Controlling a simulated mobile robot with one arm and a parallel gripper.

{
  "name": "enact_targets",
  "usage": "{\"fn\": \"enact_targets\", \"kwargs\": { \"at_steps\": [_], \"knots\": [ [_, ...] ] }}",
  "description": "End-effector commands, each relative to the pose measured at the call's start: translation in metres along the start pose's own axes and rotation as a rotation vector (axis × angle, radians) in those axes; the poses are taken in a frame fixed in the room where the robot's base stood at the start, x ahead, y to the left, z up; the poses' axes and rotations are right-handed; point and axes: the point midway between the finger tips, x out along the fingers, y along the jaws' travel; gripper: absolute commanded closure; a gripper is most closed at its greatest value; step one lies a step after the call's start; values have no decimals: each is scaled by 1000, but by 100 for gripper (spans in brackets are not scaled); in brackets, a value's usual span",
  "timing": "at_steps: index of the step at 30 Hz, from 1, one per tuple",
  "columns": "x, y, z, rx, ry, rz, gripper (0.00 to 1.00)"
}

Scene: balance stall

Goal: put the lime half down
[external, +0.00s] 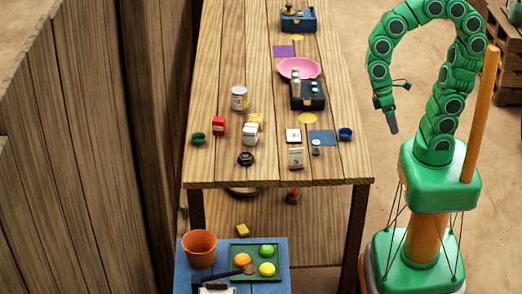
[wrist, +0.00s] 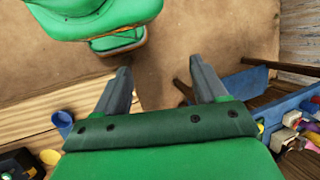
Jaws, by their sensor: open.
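My gripper (external: 392,122) hangs in the air to the right of the wooden table, over the floor. In the wrist view its two fingers (wrist: 159,68) are apart with nothing between them, only bare floor beyond.
The wooden table (external: 225,60) holds a pink bowl (external: 300,66), a can (external: 239,98), a black scale-like box (external: 308,97) and small items. A blue cup (external: 345,134) stands near its right edge. A terracotta pot (external: 199,247) stands left of the tray.

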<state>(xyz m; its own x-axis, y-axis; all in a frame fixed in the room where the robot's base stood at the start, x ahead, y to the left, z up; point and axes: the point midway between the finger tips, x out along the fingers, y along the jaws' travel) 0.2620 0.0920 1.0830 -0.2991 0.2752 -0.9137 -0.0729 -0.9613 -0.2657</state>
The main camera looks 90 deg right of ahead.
Motion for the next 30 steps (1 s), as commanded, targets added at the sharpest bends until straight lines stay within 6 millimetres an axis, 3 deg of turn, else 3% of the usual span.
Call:
{"fn": "enact_targets", "kwargs": {
  "at_steps": [6,12,16,30],
  "knots": [
    [-11,48,25,-10,88,150,28],
    [-22,80,40,-7,145,251,28],
    [-25,88,44,-6,160,278,23],
    [-25,90,45,-6,161,283,23]
  ]
}}
